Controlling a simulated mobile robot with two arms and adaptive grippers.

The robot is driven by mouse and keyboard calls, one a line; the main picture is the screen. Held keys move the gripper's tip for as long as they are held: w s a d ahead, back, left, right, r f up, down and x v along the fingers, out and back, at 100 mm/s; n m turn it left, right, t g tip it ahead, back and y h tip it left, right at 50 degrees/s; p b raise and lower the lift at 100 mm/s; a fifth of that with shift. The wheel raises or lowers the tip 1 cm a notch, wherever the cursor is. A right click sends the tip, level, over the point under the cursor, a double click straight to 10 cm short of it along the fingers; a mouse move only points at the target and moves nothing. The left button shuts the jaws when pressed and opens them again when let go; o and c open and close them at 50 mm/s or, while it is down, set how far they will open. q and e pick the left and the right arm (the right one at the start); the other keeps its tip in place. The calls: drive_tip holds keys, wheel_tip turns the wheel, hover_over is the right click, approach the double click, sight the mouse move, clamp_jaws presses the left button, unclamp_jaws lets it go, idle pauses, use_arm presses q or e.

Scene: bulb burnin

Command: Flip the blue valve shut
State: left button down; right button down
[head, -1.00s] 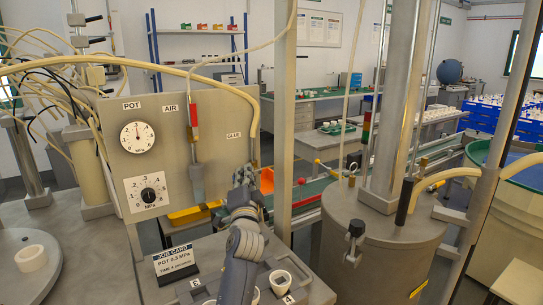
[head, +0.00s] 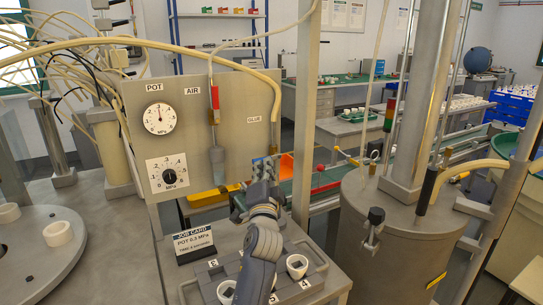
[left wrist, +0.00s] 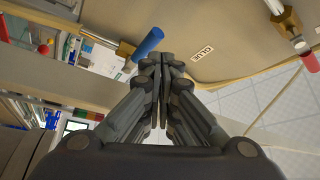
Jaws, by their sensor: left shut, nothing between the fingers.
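The blue valve handle (left wrist: 147,43) shows in the left wrist view, slanting from a metal and brass fitting just beyond and left of my fingertips. My left gripper (head: 262,170) is in front of that lower right part of the panel. In the left wrist view my left gripper (left wrist: 165,62) has its fingers together, empty. Whether a finger touches the blue handle I cannot tell. My right gripper is not in view.
The grey panel (head: 235,150) carries a gauge (head: 160,118), a dial (head: 168,176) and the red AIR valve handle (head: 214,97). Below stand a job card (head: 193,243) and a tray with white cups (head: 297,266). A metal pot (head: 390,230) and posts stand right.

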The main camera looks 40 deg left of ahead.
use_arm(q)
drive_tip(key=v, duration=0.8)
drive_tip(key=shift+s+d, duration=0.3)
drive_tip(key=shift+s, duration=0.05)
drive_tip(key=shift+r, duration=0.1)
